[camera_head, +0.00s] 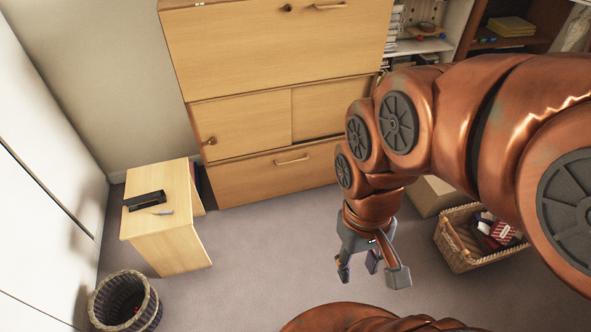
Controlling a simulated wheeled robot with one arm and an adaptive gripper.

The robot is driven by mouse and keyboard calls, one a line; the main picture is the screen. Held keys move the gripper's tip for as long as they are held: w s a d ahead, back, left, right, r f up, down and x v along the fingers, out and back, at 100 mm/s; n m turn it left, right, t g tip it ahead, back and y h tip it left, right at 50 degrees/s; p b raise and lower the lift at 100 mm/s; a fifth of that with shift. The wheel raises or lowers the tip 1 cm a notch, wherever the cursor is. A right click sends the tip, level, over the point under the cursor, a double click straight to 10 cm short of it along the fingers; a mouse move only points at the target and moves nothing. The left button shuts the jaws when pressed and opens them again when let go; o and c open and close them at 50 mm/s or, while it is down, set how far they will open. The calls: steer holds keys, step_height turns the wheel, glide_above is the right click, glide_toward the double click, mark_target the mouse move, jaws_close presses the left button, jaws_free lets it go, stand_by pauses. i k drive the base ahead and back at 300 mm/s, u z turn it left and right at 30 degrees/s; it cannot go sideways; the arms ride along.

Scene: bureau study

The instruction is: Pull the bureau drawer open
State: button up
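The light wood bureau (270,90) stands against the back wall. Its bottom drawer (250,179) has a slim horizontal handle (291,160) and looks shut, its front flush with the bureau. My arm hides the right part of the drawer front. My gripper (372,273) hangs over the carpet in front of the bureau, to the right of and nearer than the handle, pointing down. Its fingers are spread open, with nothing seen between them. It is apart from the drawer and handle.
A small wooden side table (180,245) with a black object (144,200) on it stands left of the drawer. A wicker bin (124,302) is at the lower left. A wicker basket (470,262) of items and a cardboard box (431,196) are on the right. Carpet before the drawer is clear.

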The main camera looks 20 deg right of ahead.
mark_target(238, 183)
steer(key=k, duration=0.6)
steer(key=u, duration=0.55)
steer(key=i, duration=1.5)
steer(key=u, duration=0.1)
